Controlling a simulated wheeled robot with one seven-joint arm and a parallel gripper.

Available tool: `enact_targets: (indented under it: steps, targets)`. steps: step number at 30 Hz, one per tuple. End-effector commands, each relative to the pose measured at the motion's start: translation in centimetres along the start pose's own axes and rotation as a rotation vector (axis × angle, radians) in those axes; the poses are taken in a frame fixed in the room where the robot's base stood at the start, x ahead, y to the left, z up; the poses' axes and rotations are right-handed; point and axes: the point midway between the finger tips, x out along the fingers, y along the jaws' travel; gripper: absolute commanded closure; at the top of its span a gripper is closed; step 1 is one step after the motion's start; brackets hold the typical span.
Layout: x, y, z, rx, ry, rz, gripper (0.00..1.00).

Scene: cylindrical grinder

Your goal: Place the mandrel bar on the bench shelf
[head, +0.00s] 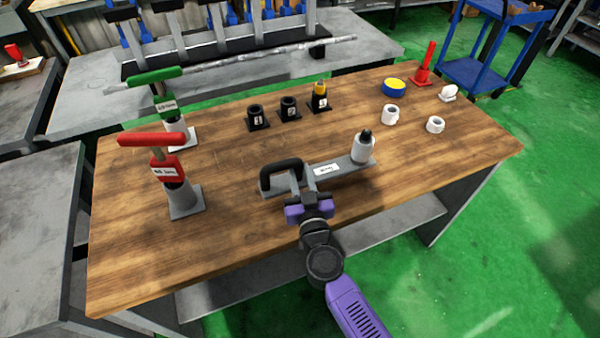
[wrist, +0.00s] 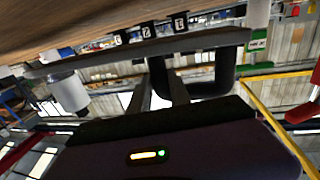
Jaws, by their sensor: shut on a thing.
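The mandrel bar appears to be the flat grey bar (head: 342,169) with a white label, whose print I cannot read. It has a black handle (head: 281,174) at its left end and a pale cylinder with a black tip (head: 363,148) at its right end. My gripper (head: 310,199) is shut on the bar near the handle, over the front part of the wooden bench. In the wrist view the bar (wrist: 120,54) crosses above my fingers (wrist: 163,88). I cannot tell whether it touches the top. The grey bench shelf (head: 397,219) shows partly below the front edge.
Red-handled (head: 184,198) and green-handled (head: 180,134) tools stand left on the wooden top (head: 130,250). Several black numbered holders (head: 290,108) stand behind the bar. White rings (head: 390,114), a yellow-blue disc (head: 393,88) and a red piece (head: 423,68) are at right. The front left is clear.

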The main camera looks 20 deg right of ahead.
Motion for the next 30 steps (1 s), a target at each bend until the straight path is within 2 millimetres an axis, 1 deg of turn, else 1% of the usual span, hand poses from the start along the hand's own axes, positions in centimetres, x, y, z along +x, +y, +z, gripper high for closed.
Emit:
enact_targets:
  steps: [2, 6, 9, 12, 18, 19, 22, 30]
  targets:
    - [0.1, 0.0, 0.5, -0.004, 0.005, 0.001, 1.0]
    - [0.1, 0.0, 2.3, -0.005, 0.004, 0.001, 1.0]
    - [0.1, 0.0, 3.2, -0.006, 0.005, 0.001, 1.0]
    - [0.1, 0.0, 3.5, -0.004, 0.006, 0.001, 1.0]
    - [0.1, 0.0, 3.5, -0.003, 0.005, 0.001, 1.0]
    - [0.0, 0.0, 3.8, 0.001, -0.002, 0.001, 0.75]
    - [0.0, 0.0, 3.8, 0.001, -0.001, 0.001, 0.55]
    - [0.0, 0.0, 3.7, 0.001, 0.001, -0.001, 0.55]
